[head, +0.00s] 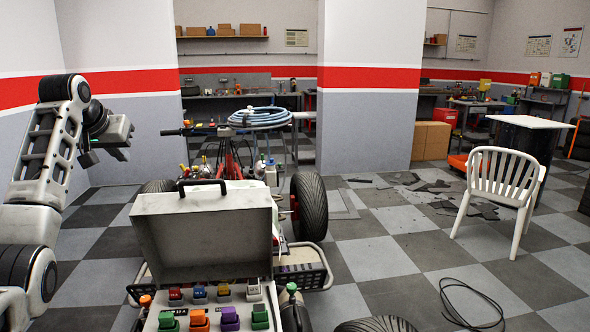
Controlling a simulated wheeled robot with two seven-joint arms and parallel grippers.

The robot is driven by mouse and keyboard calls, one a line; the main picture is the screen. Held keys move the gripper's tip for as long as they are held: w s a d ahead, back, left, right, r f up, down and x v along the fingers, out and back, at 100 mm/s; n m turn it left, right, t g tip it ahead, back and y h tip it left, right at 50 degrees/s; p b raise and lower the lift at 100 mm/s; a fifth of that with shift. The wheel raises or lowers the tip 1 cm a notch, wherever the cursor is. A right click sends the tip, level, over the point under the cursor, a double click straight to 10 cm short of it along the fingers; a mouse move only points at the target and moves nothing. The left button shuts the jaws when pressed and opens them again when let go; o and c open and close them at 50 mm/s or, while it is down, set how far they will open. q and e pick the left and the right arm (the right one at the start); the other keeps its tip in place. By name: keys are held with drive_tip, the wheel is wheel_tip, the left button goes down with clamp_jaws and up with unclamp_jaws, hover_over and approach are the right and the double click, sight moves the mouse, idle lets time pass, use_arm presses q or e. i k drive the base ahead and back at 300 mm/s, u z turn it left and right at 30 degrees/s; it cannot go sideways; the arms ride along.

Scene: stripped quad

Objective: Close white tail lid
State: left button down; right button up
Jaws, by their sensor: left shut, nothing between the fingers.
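The white tail lid (208,238) stands open and upright at the back of the quad, with a black handle (202,186) on its top edge. The open tail box (150,318) below it holds several coloured blocks or connectors. My left gripper (108,157) is shut and empty. It is raised in the air to the left of the lid, above the handle's height and apart from it. My right gripper is out of view.
A white chair (499,190) and black cable (470,302) are at right.

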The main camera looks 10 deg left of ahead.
sight(223, 234)
drive_tip(key=z, duration=1.55)
drive_tip(key=i, duration=0.8)
drive_tip(key=u, duration=1.7)
